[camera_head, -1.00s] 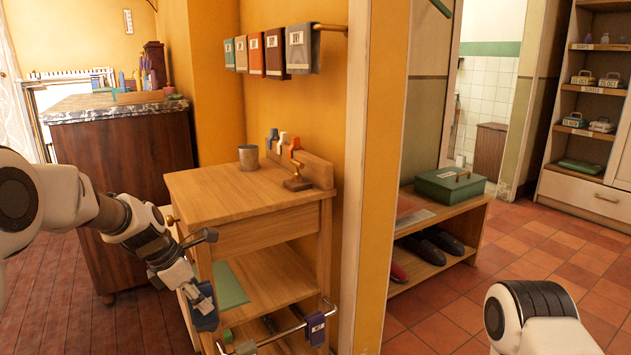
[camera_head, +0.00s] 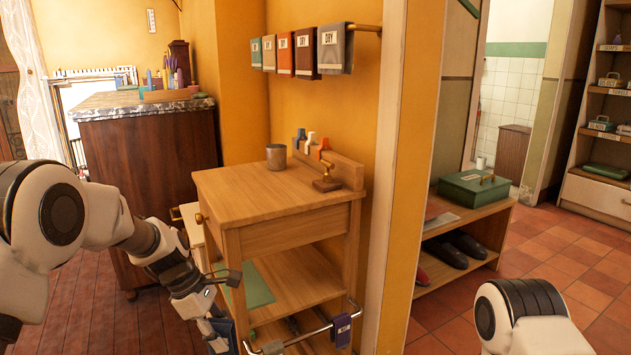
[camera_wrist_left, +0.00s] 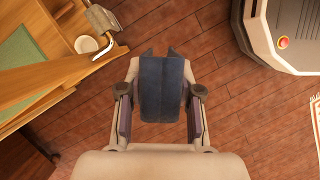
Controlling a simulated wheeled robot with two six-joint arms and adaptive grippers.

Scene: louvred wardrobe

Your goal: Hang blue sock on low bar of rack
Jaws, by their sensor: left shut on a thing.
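The blue sock (camera_wrist_left: 162,88) is between the two fingers of my left gripper (camera_wrist_left: 160,98) in the left wrist view. In the head view my left gripper (camera_head: 215,318) is low, at the left front of the wooden stand, with part of the blue sock (camera_head: 224,328) showing at it. The low bar (camera_head: 305,333) runs along the stand's lower front, to the right of the gripper. A purple cloth (camera_head: 342,331) with a label hangs near its right end. The sock appears apart from the bar. My right gripper is out of view.
The wooden stand (camera_head: 285,231) has a drawer and an open shelf with a green mat (camera_head: 256,283). A metal cup (camera_head: 276,156) stands on top. A wall edge (camera_head: 405,180) rises at its right. Floor (camera_head: 75,270) is open at the left.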

